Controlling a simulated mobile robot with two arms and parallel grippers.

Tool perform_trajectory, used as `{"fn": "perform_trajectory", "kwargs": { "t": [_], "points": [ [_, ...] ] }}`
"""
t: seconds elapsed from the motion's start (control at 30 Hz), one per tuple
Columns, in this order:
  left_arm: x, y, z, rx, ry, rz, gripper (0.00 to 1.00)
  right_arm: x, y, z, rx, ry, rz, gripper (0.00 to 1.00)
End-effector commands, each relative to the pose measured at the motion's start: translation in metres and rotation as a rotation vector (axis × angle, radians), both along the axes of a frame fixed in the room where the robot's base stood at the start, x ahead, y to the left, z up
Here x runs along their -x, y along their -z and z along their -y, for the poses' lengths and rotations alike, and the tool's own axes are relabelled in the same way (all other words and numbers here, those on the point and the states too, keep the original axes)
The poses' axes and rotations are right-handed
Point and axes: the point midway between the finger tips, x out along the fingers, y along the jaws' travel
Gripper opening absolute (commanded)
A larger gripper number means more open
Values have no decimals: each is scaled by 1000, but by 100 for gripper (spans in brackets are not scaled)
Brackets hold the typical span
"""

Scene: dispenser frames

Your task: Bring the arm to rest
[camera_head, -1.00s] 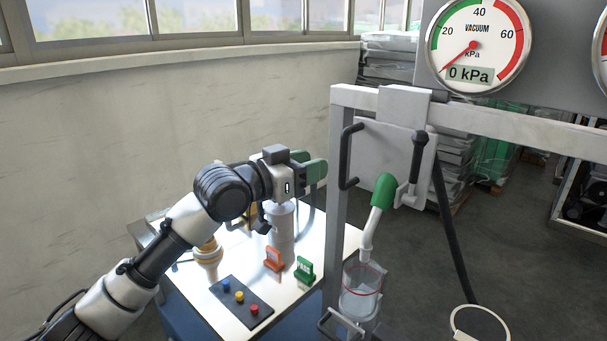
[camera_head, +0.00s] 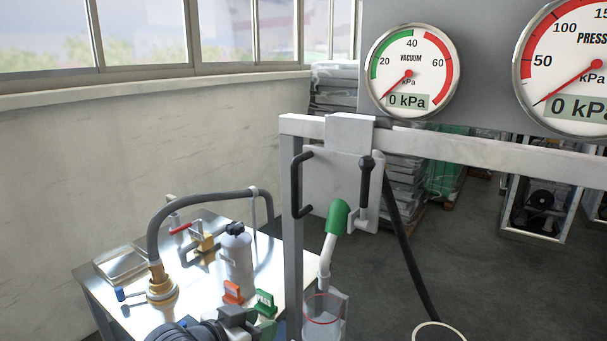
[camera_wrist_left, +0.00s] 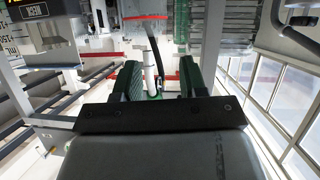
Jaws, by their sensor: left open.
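My left arm shows only at the bottom edge in the head view, low in front of the bench (camera_head: 285,262). Its gripper (camera_head: 263,328) is cut off by that edge there. In the left wrist view the gripper (camera_wrist_left: 161,75) has its two dark green fingers apart, with a clear gap between them. I see nothing held in it. A white tube and a dark hose show beyond the fingers. My right gripper is not in view.
A grey frame (camera_head: 292,215) stands right of the bench with a green-handled nozzle (camera_head: 338,216) over a clear container (camera_head: 325,312). The bench holds a grey cylinder (camera_head: 237,262) and a hose (camera_head: 160,215). Vacuum (camera_head: 412,72) and pressure (camera_head: 575,70) gauges read 0 kPa.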

Motion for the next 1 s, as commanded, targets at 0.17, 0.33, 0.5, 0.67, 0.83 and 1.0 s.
{"fn": "perform_trajectory", "kwargs": {
  "t": [0.17,0.33,0.5,0.67,0.83,1.0],
  "points": [
    [65,76,-21,-95,-103,-191,42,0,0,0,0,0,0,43],
    [133,128,-53,-204,-222,-382,42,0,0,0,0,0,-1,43],
    [189,156,-80,-293,-317,-535,42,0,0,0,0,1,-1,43],
    [232,171,-100,-361,-387,-652,42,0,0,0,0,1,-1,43],
    [277,178,-120,-432,-455,-768,42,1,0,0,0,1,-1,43],
    [265,219,-119,-442,-451,-784,42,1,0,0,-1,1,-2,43]
  ]
}}
